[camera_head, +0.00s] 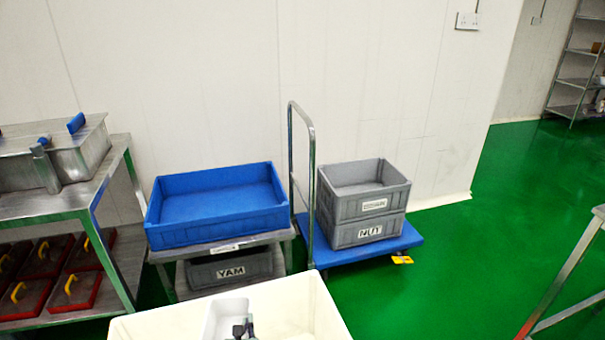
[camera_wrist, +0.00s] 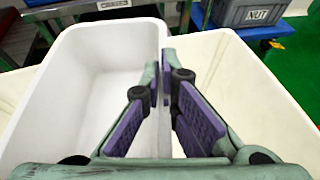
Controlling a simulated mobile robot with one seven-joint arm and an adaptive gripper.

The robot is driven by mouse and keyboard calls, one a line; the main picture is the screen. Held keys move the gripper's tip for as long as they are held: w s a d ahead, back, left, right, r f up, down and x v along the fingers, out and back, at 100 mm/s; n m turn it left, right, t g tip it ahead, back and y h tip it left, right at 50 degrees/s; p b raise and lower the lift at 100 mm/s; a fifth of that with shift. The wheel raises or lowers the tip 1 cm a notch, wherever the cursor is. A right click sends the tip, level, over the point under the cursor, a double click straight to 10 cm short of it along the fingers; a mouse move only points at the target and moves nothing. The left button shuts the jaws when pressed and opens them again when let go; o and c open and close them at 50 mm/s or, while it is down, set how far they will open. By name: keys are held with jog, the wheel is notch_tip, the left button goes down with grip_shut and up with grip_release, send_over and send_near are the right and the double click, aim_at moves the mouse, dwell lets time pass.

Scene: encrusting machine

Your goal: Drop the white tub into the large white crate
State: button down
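The large white crate (camera_head: 313,305) is at the bottom of the head view, cut off by the frame edge. Its inside also shows in the wrist view (camera_wrist: 240,85), at the right of the tub. The white tub (camera_wrist: 85,75) fills the left of the wrist view, upright and empty. My gripper (camera_wrist: 166,75) is shut on the tub's right wall, one finger on each side of it. In the head view, the tub (camera_head: 222,318) and my gripper (camera_head: 244,329) are over or within the crate's opening. The tub's bottom is hidden, so I cannot tell whether it touches the crate floor.
A blue tray (camera_head: 220,205) sits on a metal stand behind the crate, above a grey YAM crate (camera_head: 215,272). Stacked grey crates (camera_head: 365,203) stand on a blue trolley (camera_head: 370,250). A metal rack (camera_head: 60,205) is at left.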

jog(key=c, duration=2.3)
grip_release()
jog(key=shift+f, duration=0.15)
jog(key=o, duration=0.6)
jog(key=v, duration=1.2)
jog(key=shift+d, duration=0.1)
